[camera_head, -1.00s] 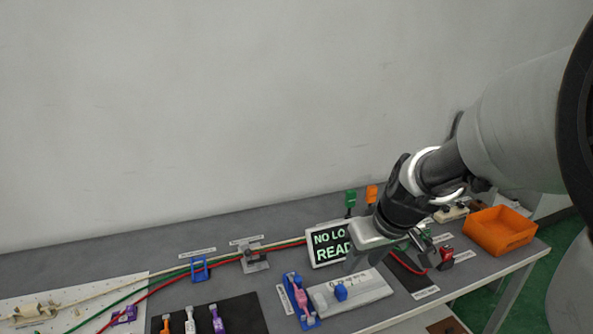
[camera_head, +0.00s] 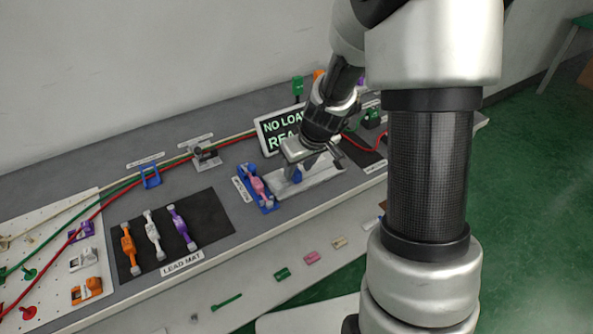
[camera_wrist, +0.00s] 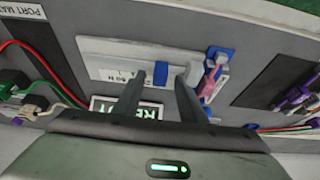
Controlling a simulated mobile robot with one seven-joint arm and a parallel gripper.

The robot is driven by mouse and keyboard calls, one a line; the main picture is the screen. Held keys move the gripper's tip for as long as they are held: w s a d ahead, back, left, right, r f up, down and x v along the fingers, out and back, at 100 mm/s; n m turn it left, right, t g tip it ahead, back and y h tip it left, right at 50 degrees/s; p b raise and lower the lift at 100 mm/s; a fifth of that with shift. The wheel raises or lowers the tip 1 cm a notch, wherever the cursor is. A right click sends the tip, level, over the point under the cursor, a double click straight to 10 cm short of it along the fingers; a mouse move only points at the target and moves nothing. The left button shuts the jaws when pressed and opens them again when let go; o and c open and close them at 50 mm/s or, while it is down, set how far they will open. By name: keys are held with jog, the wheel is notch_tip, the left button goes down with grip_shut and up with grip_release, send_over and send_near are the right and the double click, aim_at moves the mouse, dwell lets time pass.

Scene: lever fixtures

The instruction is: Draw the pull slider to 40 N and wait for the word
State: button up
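The pull slider is a pale plate (camera_head: 322,177) with a blue knob (camera_head: 297,176) near its left end. In the wrist view the blue knob (camera_wrist: 160,76) shows between my two fingers, and the plate (camera_wrist: 105,62) carries scale print. My gripper (camera_head: 311,166) is over the slider, pointing down. In the wrist view its fingers (camera_wrist: 159,88) are apart, with a gap on each side of the knob; I cannot tell whether they reach down to its height.
A blue holder with a pink part (camera_head: 258,187) stands just left of the slider. A black lead mat (camera_head: 207,218) with orange, white and purple leads lies further left. A red cable (camera_head: 357,139) runs at the right. Green and orange pieces stand behind the display.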

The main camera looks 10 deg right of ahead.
jog(key=shift+x, duration=0.9)
jog(key=shift+c, duration=0.3)
jog(key=c, duration=0.9)
jog(key=shift+o, duration=0.3)
jog(key=shift+w+d+f+b, duration=0.2)
jog(key=shift+d+b, duration=0.2)
jog(key=shift+b, duration=0.15)
jog(key=shift+w+d+r+b, duration=0.15)
jog(key=shift+d+b, duration=0.2)
jog(key=shift+d, duration=0.2)
jog(key=shift+w+d+f+b, duration=0.1)
jog(key=shift+w+d+b, duration=0.15)
jog(key=shift+d, duration=0.3)
jog(key=shift+r, duration=0.2)
jog(key=o, duration=0.9)
jog(key=shift+s, duration=0.1)
jog(key=p+v, duration=0.3)
jog(key=v, duration=1.4)
jog(key=shift+r, duration=0.15)
